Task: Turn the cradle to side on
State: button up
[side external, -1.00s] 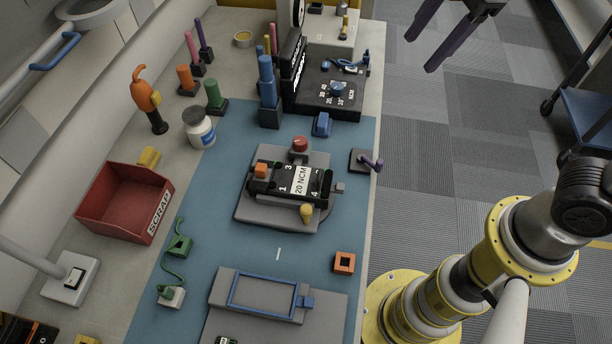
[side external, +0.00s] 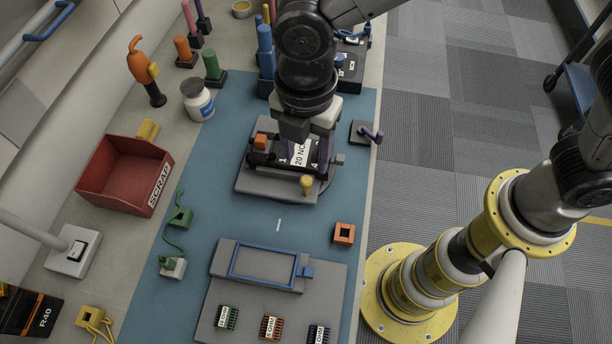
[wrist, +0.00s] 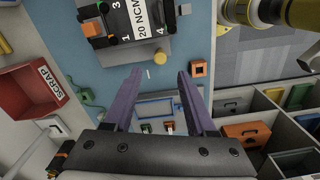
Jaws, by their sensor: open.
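The cradle is a grey, partly round plate (side external: 262,186) on the blue mat, bearing a dark unit (side external: 312,176) labelled 20 NCM with numbered corners. An orange block (side external: 260,141) and a yellow knob (side external: 306,184) stand at its edges. The unit also shows at the top of the wrist view (wrist: 118,24), with the yellow knob (wrist: 162,56) below it. My gripper (side external: 308,146) is over the far part of the cradle and hides some of it. In the wrist view, its two purple fingers (wrist: 160,76) are spread with nothing held between them. Contact cannot be told.
A red scrap bin (side external: 118,176) stands left. A white jar (side external: 198,100) and a blue post (side external: 266,58) stand behind. A grey fixture with a blue frame (side external: 262,268) lies in front. An orange square block (side external: 344,233) and a lever base (side external: 362,134) sit at the right.

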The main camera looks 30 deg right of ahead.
aim_at(305, 179)
notch_tip(305, 179, down, 9)
jog(key=shift+r, duration=0.1)
dwell(0.4)
grip_shut()
dwell(1.3)
